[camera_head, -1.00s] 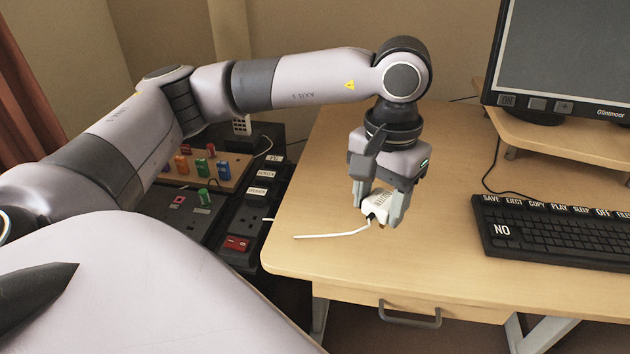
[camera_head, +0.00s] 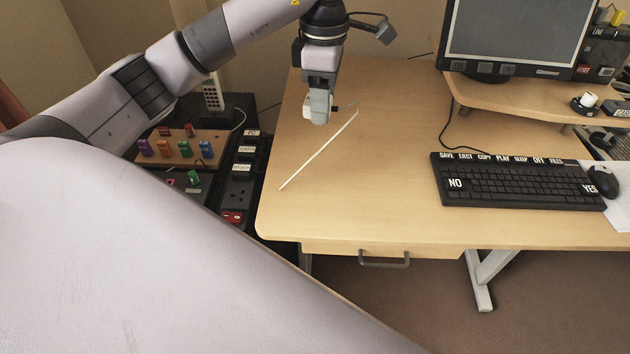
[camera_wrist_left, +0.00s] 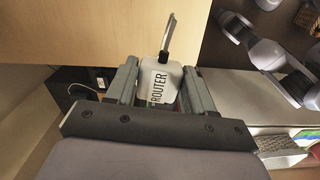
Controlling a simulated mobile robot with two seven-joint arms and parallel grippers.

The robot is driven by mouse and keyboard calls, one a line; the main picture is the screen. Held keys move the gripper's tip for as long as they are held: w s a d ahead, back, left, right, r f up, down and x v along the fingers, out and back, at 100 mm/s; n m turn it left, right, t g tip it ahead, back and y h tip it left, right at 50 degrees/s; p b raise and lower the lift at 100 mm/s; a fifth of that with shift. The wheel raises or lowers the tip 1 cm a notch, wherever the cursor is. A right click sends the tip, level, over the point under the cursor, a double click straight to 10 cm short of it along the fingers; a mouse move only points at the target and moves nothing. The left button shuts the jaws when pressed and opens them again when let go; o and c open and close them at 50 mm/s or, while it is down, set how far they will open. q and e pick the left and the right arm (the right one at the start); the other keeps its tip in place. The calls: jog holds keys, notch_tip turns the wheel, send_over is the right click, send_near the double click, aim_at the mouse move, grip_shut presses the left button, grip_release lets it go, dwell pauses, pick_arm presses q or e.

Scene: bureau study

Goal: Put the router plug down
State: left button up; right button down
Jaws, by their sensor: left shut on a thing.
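My left gripper (camera_head: 318,112) is over the left part of the wooden desk (camera_head: 370,190), its fingers pointing down. In the left wrist view the plug (camera_wrist_left: 159,82), marked ROUTER, sits between the two fingers (camera_wrist_left: 158,88). I cannot tell whether the plug touches the desk. My right gripper is not in view.
A black power strip (camera_head: 238,190) with labelled sockets and a switch board (camera_head: 180,150) stand left of the desk. A keyboard (camera_head: 510,185), a mouse (camera_head: 603,182) and a monitor on a riser (camera_head: 540,95) are to the right. The desk's front middle is clear.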

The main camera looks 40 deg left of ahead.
pick_arm(q)
jog(key=shift+a+r+n, duration=0.15)
jog(key=shift+r+n, duration=0.05)
jog(key=shift+n, duration=0.3)
jog(key=shift+f, duration=0.15)
jog(key=shift+n, duration=0.3)
notch_tip(320, 180, down, 5)
jog(key=shift+a+r+b, duration=0.1)
jog(key=shift+b, duration=0.3)
notch_tip(320, 180, down, 10)
jog(key=shift+r, duration=0.15)
jog(key=shift+c, duration=1.3)
jog(key=shift+f, duration=2.65)
jog(key=o, duration=1.2)
jog(key=shift+o, duration=0.2)
